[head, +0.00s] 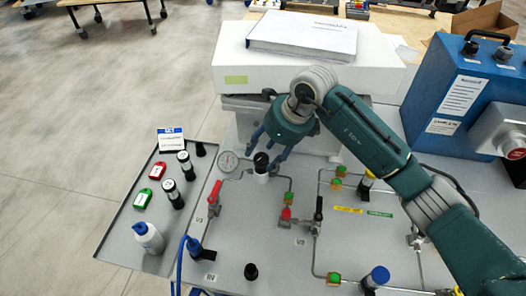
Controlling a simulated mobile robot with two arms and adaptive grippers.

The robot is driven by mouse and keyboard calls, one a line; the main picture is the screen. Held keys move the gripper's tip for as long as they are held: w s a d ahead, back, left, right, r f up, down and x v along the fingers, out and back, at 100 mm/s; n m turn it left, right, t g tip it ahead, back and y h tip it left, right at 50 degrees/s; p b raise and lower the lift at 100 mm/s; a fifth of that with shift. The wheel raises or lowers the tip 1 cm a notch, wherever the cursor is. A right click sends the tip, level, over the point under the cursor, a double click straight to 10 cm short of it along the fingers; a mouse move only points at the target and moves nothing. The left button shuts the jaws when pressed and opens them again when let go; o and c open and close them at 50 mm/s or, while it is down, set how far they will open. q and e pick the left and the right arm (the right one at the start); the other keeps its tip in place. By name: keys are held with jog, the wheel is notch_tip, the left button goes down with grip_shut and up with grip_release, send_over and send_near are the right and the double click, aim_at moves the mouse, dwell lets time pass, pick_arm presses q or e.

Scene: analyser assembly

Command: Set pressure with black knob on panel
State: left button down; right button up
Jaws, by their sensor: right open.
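The black knob (261,158) sits on top of a white cylindrical regulator body (261,174) near the back edge of the grey panel (250,225). A round pressure gauge (228,161) with a white face is just left of it; its reading is too small to tell. My right gripper (266,152) reaches in from the right. It is open and points down, with its fingers close around or just behind the knob; I cannot tell whether they touch it. My left gripper is not in view.
Red-handled valves (214,194), pipes and a blue-capped fitting (377,277) stand on the panel. A tray (119,222) at left holds small bottles and red and green tags. A white box with a binder (303,37) stands behind. A blue device (462,85) is at right.

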jog(key=shift+x, duration=0.8)
jog(key=shift+r, duration=0.1)
jog(key=c, duration=1.1)
jog(key=shift+o, duration=0.2)
